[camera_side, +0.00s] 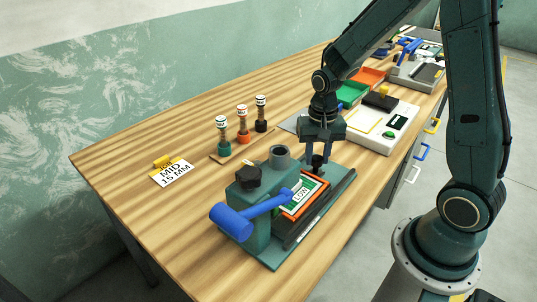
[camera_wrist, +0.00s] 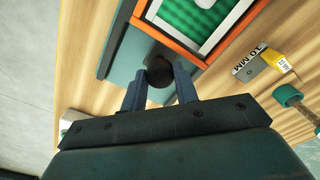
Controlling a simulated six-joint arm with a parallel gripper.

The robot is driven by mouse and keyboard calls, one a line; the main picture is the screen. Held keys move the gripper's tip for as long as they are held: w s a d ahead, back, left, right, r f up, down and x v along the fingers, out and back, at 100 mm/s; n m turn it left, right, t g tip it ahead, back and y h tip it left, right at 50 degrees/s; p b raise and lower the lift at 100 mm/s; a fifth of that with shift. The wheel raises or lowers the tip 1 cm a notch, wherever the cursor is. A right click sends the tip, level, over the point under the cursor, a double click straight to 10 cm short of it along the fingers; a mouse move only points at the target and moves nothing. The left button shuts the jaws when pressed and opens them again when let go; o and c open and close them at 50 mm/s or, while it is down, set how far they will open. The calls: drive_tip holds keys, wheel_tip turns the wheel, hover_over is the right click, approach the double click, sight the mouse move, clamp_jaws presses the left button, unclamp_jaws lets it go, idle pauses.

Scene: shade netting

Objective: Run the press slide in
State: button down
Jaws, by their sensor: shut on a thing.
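The press (camera_side: 248,195) is a teal block on a teal base plate, with a black knob on top and a blue lever (camera_side: 262,207) across its front. The press slide (camera_side: 303,193) has an orange frame around a green and white panel and sits beside the press body, on the right. Its orange frame also shows at the top of the wrist view (camera_wrist: 180,40). My gripper (camera_side: 319,160) points down at the slide's far end. Its blue fingers (camera_wrist: 160,82) are shut on a round black knob (camera_wrist: 159,90), mostly hidden between them.
Three stamp-like tools (camera_side: 242,122) stand in a row behind the press. A white unit (camera_side: 383,128), a green tray (camera_side: 350,93) and an orange tray (camera_side: 369,77) are farther back. The table's front left is clear.

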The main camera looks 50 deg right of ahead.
drive_tip(key=shift+a, duration=0.3)
drive_tip(key=c, duration=1.1)
unclamp_jaws()
drive_tip(key=shift+o, duration=0.2)
drive_tip(key=shift+d+r, duration=0.1)
drive_tip(key=shift+r, duration=0.05)
drive_tip(key=shift+r, duration=0.55)
wheel_tip(320, 180, up, 12)
drive_tip(key=shift+r, duration=0.25)
